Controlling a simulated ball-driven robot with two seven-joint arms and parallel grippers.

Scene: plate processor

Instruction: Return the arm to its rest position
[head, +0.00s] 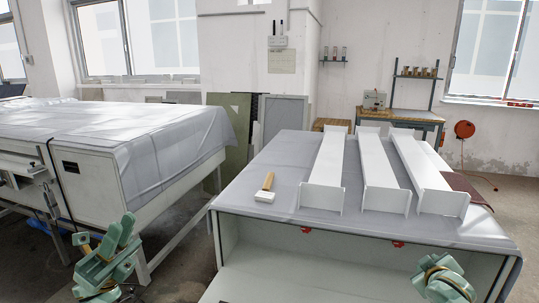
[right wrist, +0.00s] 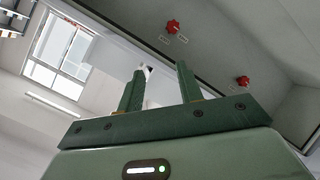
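My left gripper (head: 104,232) is at the lower left of the head view, beside the draped bench. Its fingers look apart, with nothing between them. My right gripper shows at the lower right of the head view (head: 446,272), in front of the low table, with its fingers hard to make out there. In the right wrist view its two green fingers (right wrist: 158,82) stand apart with nothing gripped. The table's underside with red knobs (right wrist: 172,27) is close behind them.
The grey-topped table (head: 262,185) carries three white channel-shaped plates (head: 380,172) and a mallet (head: 265,190). A large bench under a grey cloth (head: 110,130) stands left. A workbench (head: 415,117) is at the back wall. A floor gap lies between bench and table.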

